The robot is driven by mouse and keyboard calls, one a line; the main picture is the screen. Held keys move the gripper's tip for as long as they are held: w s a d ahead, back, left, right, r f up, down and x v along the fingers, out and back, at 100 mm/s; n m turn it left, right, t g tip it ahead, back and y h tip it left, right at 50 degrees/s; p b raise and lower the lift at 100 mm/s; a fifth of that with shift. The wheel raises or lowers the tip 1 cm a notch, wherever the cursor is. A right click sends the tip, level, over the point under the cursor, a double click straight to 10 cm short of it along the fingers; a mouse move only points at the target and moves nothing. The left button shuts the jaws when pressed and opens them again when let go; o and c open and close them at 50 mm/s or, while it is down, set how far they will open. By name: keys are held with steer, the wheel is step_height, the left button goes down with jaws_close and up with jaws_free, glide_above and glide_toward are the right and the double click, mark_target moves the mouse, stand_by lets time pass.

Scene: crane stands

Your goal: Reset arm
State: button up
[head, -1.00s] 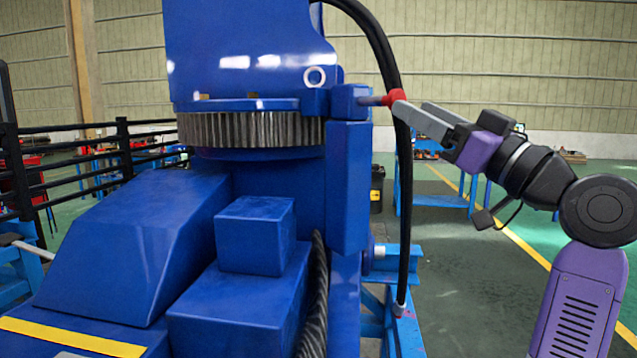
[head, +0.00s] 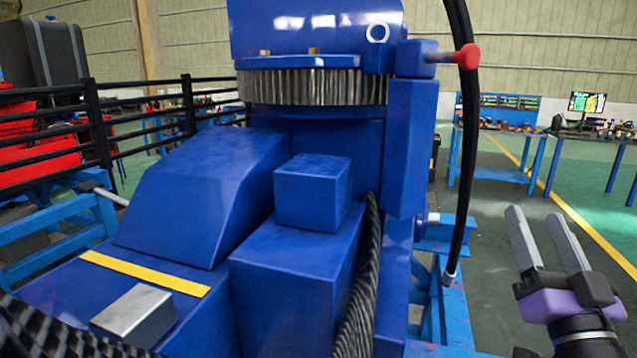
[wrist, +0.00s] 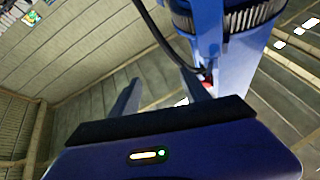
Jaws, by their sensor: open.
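My gripper (head: 543,234) is open and empty at the lower right of the head view, its two grey fingers pointing up. It stands apart from the blue crane machine (head: 320,285), to the right of it. A lever with a red knob (head: 467,57) sticks out to the right from the machine's upper right side, above and left of my gripper. In the wrist view my gripper (wrist: 165,95) shows its two fingers spread, with blue machine parts (wrist: 228,65) beyond them. A small red spot shows near the right finger there, partly hidden.
A black hose (head: 468,150) hangs down between the machine and my gripper. A blue stand (head: 452,310) is below it. Workbenches (head: 495,160) with a monitor (head: 587,102) stand at the back right. Black railings (head: 95,130) are at the left. Green floor around my gripper is open.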

steer(key=s+a+f+n+g, duration=0.1)
steer(key=s+a+f, duration=0.1)
steer(key=s+f, duration=0.65)
steer(key=s+a+f+n+g, duration=0.1)
steer(key=s+a+f+g, duration=0.15)
steer(key=s+f, duration=0.55)
steer(key=s+a+f+n+g+y, duration=0.1)
steer(key=s+a+f+g, duration=0.1)
steer(key=s+f, duration=0.5)
steer(key=s+a+f+g+y, duration=0.1)
steer(key=s+a+f+g, duration=0.2)
steer(key=s+f, duration=0.4)
steer(key=s+a, duration=0.1)
steer(key=s, duration=0.7)
steer(key=shift+n, duration=0.4)
steer(key=shift+a+f, duration=0.1)
